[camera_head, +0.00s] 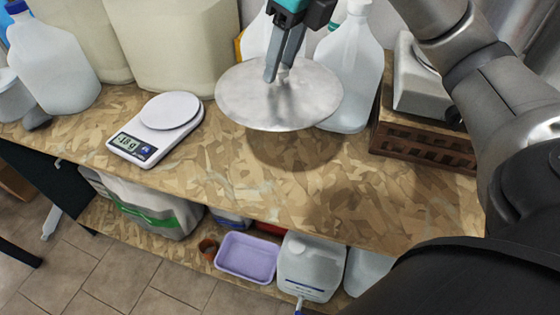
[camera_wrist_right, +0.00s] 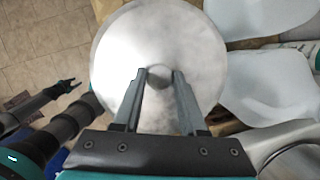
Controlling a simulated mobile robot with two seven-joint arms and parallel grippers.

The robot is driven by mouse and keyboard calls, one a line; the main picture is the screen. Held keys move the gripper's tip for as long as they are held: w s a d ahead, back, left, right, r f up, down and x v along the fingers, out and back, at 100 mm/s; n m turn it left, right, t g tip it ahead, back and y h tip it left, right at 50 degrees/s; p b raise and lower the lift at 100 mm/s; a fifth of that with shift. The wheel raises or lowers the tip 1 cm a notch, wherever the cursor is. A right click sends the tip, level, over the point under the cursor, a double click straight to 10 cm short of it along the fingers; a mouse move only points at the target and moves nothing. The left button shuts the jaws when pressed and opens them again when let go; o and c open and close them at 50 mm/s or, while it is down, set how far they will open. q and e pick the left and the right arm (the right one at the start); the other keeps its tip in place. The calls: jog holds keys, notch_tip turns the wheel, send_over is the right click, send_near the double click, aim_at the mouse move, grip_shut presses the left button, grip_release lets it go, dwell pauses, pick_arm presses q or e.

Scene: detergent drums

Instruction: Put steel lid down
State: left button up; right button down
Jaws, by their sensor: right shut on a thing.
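The steel lid (camera_head: 247,105) is a round, shiny disc, held roughly level above the wooden worktop (camera_head: 225,170); its shadow falls on the board below and in front. My right gripper (camera_head: 270,76) comes down from above and is shut on the lid's central knob. In the right wrist view the lid (camera_wrist_right: 125,50) fills the upper middle, with the fingers of my right gripper (camera_wrist_right: 160,76) on either side of the knob. My left gripper (camera_wrist_right: 68,86) shows at the left of the right wrist view, too small to judge its jaws; it is not in the head view.
A white kitchen scale (camera_head: 168,112) stands left of the lid. Large pale drums (camera_head: 175,45) and a white jug (camera_head: 352,60) stand behind. A perforated brown crate (camera_head: 420,145) stands right. The front middle of the worktop is clear. A purple tub (camera_head: 247,258) sits on the lower shelf.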

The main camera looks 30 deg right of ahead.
jog(key=shift+f+b, duration=2.25)
jog(key=shift+f, duration=7.65)
jog(key=shift+f, duration=0.15)
jog(key=shift+c, duration=2.3)
grip_release()
jog(key=shift+d+r, duration=0.1)
jog(key=shift+r, duration=0.3)
jog(key=p+v, duration=0.2)
jog(key=v, duration=0.9)
jog(key=shift+s+r, duration=0.25)
